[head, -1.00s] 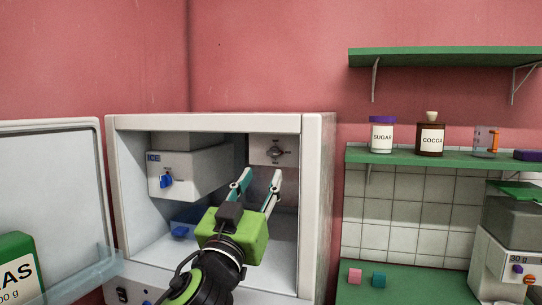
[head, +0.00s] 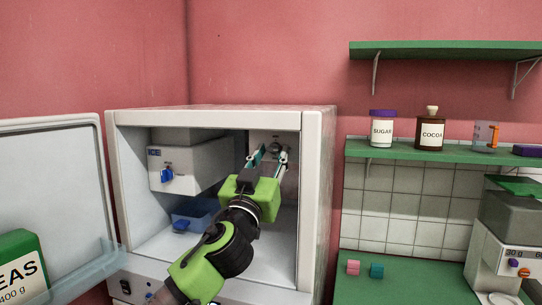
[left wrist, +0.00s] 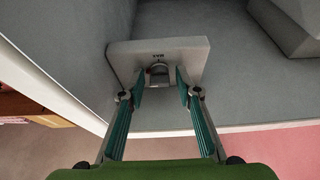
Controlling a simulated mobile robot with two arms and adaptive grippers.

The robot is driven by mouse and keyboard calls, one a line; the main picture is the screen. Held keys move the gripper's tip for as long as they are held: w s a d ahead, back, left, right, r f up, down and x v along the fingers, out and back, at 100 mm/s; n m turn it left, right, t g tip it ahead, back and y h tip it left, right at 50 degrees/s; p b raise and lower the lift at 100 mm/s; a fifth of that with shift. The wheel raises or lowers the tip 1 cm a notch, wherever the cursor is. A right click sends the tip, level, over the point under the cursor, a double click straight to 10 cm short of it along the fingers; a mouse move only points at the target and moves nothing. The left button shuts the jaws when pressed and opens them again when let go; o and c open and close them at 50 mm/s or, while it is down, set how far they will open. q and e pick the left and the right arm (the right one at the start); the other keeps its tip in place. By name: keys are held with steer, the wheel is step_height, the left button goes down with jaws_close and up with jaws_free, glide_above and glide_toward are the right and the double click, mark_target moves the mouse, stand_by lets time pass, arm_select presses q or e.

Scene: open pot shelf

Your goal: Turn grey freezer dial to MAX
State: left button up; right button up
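The grey freezer dial (head: 276,147) sits on a pale panel at the upper right inside the open freezer, partly covered by my fingers. In the left wrist view the dial (left wrist: 158,75) shows as a rounded grey knob with dark lettering on the panel above it, too small to read surely. My left gripper (head: 270,153) reaches into the freezer in front of the panel. Its fingertips (left wrist: 160,84) stand apart on either side of the dial, with a gap visible on both sides. My right gripper is not in view.
A white ICE box (head: 190,165) with a blue tap (head: 166,174) hangs at the inner left. A blue tray (head: 192,213) lies below it. The freezer door (head: 60,180) stands open at left. A green shelf (head: 400,151) with jars is right of the freezer.

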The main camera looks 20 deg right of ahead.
arm_select(q)
jaws_close()
steer(key=shift+w+a+r+m+g+h+p, duration=0.1)
steer(key=shift+m+g+h+p, duration=0.2)
steer(key=shift+m+p, duration=0.35)
steer(key=shift+a+r+m+g+h+p, duration=0.1)
steer(key=shift+m+g+h+p, duration=0.25)
steer(key=shift+m, duration=0.6)
steer(key=m+g+p, duration=0.2)
steer(key=m+p, duration=0.3)
steer(key=p, duration=0.1)
steer(key=m+g+h+p, duration=0.1)
steer(key=m+g+p, duration=0.1)
steer(key=m+p, duration=0.4)
steer(key=r+m+g+h+p, duration=0.1)
steer(key=m+g+p, duration=0.2)
steer(key=m+p, duration=0.2)
steer(key=shift+w+a+m+p, duration=0.25)
steer(key=shift+m+p, duration=0.15)
steer(key=shift+p, duration=0.7)
steer(key=shift+f+m+g+y+p, duration=0.2)
steer(key=shift+m+y+p, duration=0.25)
steer(key=shift+m+p, duration=0.75)
steer(key=shift+s, duration=0.1)
